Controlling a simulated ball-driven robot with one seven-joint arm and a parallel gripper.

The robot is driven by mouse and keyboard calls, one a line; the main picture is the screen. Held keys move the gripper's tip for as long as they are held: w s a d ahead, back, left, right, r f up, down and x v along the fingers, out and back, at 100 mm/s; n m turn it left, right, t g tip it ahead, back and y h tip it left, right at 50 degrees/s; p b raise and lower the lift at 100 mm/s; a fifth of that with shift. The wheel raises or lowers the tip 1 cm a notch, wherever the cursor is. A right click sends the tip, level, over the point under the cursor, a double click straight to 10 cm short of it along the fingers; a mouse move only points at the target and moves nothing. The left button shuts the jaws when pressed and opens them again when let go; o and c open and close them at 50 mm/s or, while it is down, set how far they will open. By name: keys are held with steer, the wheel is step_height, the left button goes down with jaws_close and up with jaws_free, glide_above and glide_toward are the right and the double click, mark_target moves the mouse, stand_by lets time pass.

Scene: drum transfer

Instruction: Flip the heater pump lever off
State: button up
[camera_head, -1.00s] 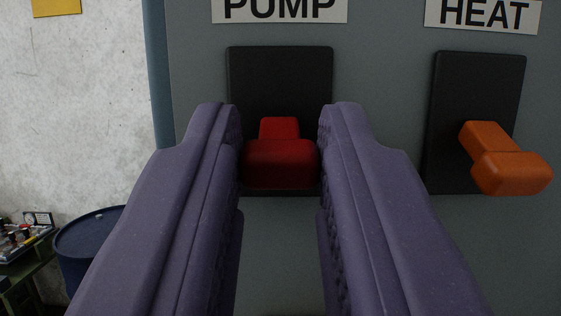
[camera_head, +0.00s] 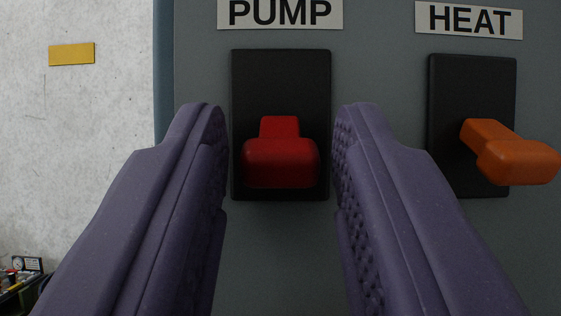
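The red pump lever (camera_head: 281,163) sits on a black plate (camera_head: 281,80) under the "PUMP" label (camera_head: 280,13). Its wide handle faces me and hangs toward the lower half of the plate. My gripper (camera_head: 278,120) is open, with one purple finger on each side of the lever. A narrow gap shows between each finger and the handle. Nothing is held. How far the fingertips are from the plate in depth is hard to tell.
An orange lever (camera_head: 515,160) on its own black plate sticks out to the right, under the "HEAT" label (camera_head: 469,19). The grey panel (camera_head: 385,80) ends at the left beside a pale wall with a yellow tag (camera_head: 71,54). A cluttered table edge shows at lower left.

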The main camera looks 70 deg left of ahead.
steer(key=shift+o, duration=0.9)
steer(key=v, duration=0.8)
